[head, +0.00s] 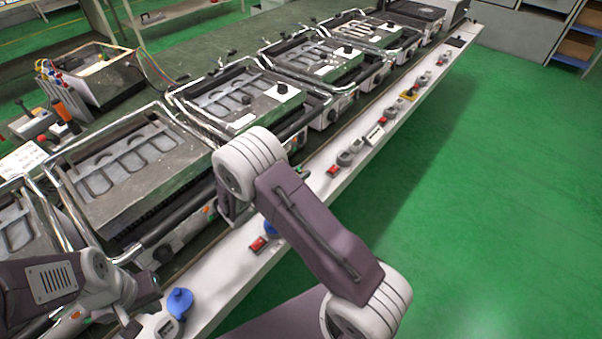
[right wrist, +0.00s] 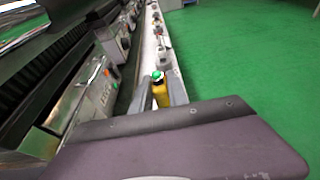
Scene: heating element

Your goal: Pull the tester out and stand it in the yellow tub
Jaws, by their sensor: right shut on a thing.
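My right gripper (right wrist: 159,96) shows in the right wrist view with a yellow piece with a green top (right wrist: 159,88) between its fingers, over the pale rail. I cannot tell for sure that this piece is the tester. In the head view my right gripper (head: 229,207) is mostly hidden behind my forearm, above the rail by the heaters, and what it holds is hidden. My left gripper (head: 144,305) is at the lower left, beside a round blue-topped part; its fingers are too unclear to tell open from shut. I make out no yellow tub in either view.
A row of metal heater units (head: 140,160) with chrome bars stands along the bench. Orange-handled tools (head: 63,112) and an open box (head: 105,80) are at the left. Green floor lies clear at right.

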